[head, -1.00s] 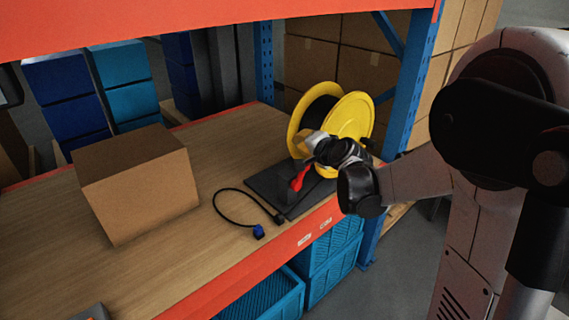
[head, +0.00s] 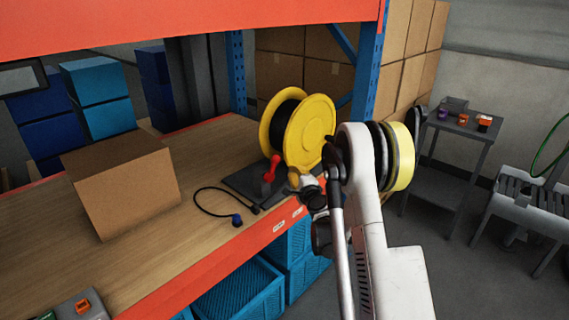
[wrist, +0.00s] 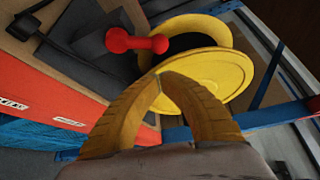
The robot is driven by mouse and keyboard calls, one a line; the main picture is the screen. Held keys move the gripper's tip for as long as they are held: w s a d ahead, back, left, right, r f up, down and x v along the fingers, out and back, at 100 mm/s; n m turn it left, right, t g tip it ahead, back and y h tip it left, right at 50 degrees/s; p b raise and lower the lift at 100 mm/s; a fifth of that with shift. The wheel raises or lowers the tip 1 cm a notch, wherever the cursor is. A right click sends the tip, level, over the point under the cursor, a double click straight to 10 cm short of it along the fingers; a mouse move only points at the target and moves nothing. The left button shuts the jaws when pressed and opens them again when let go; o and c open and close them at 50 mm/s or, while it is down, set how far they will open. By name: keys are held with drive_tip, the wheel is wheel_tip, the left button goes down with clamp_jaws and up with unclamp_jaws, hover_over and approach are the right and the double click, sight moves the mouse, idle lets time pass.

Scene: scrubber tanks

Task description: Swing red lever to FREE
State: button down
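The red lever (head: 271,170) has a round knob and stands up from a dark base plate (head: 240,183) beside the yellow cable reel (head: 308,132). In the wrist view the red lever (wrist: 138,42) lies just beyond my fingertips, with its knob toward the reel (wrist: 212,78). My gripper (wrist: 159,74) has two yellow fingers whose tips meet, with nothing visible between them. In the head view my gripper (head: 293,177) is right of the lever, close in front of the reel, with a small gap to the lever. FREE marking is not readable.
A cardboard box (head: 121,186) stands on the wooden bench (head: 165,247). A black cable with a blue plug (head: 237,220) lies near the orange front edge. Blue crates (head: 240,292) sit below. A grey trolley (head: 455,128) stands right.

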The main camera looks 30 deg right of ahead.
sight(283, 158)
drive_tip(key=shift+w, duration=0.1)
drive_tip(key=b+x, duration=0.2)
drive_tip(key=x, duration=0.7)
drive_tip(key=shift+w+b, duration=0.4)
